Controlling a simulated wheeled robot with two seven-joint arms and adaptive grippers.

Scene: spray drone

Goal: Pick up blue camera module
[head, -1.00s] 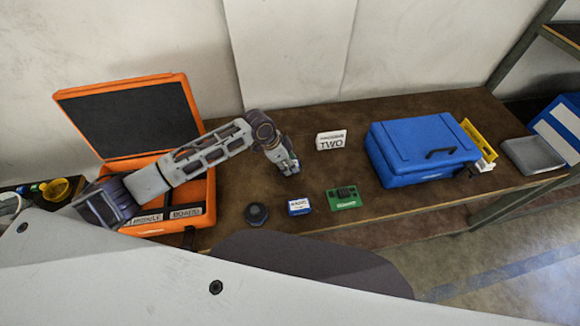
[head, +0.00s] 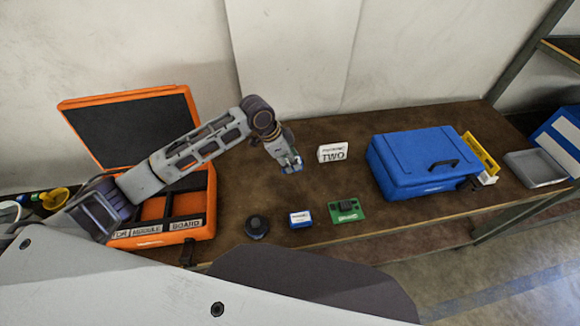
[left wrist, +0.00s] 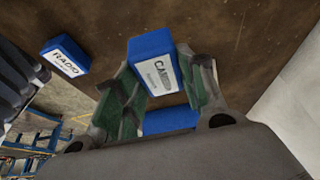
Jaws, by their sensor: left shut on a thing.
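The blue camera module (left wrist: 151,57) has a white label starting "CA" and sits between the fingers of my left gripper (left wrist: 157,90) in the left wrist view. The gripper is shut on it. In the head view my left gripper (head: 289,163) is above the table, left of the white "TWO" card, and mostly hides the module. A second blue shape (left wrist: 170,120) shows behind the fingers in the wrist view; I cannot tell what it is. My right gripper is not in view.
The blue radio module (head: 300,219), a green board (head: 346,210) and a dark round part (head: 257,227) lie near the front edge. An open orange case (head: 190,226) is left, a closed blue case (head: 425,162) right.

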